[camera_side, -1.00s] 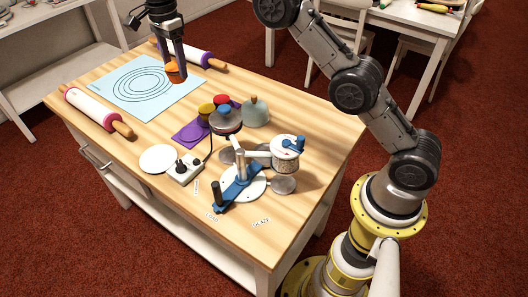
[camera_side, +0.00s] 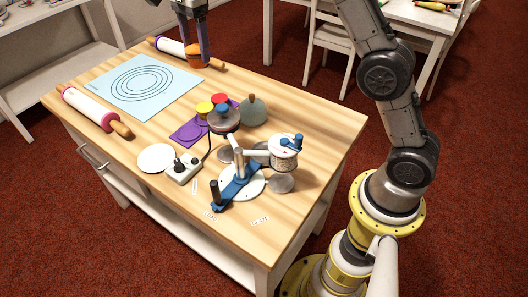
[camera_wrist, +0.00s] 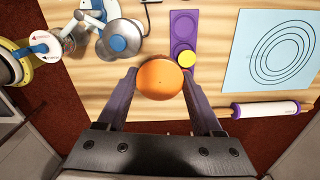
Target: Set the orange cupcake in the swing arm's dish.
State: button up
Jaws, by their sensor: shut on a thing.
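The orange cupcake (camera_side: 195,59) is held off the table between the two fingers of my gripper (camera_side: 194,50), above the table's far edge in the side view. In the wrist view, the round orange top (camera_wrist: 160,78) sits between the fingertips of my gripper (camera_wrist: 160,90). The apparatus with a blue base (camera_side: 234,190), a white disc (camera_side: 246,188) and an upright drum (camera_side: 285,160) stands at the near right of the table. Grey round dishes show around it, one at its right (camera_side: 281,184); I cannot tell which belongs to the swing arm.
A grey domed thing (camera_side: 253,111) and a blue-knobbed lidded pot (camera_side: 225,122) stand between the cupcake and the apparatus. A purple tray (camera_side: 186,133) with red and yellow pieces is beside them. A blue mat (camera_side: 120,95), rolling pins (camera_side: 90,108) and a white plate (camera_side: 156,158) lie leftward.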

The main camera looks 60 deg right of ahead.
jog(key=s+d+f, duration=0.2)
jog(key=s+d, duration=0.1)
jog(key=s, duration=1.4)
jog(key=shift+m, duration=0.3)
notch_tip(320, 180, down, 17)
jog(key=shift+a, duration=0.1)
jog(key=shift+f, duration=2.15)
jog(key=shift+f, duration=0.15)
jog(key=o, duration=1.4)
jog(key=shift+c, duration=0.2)
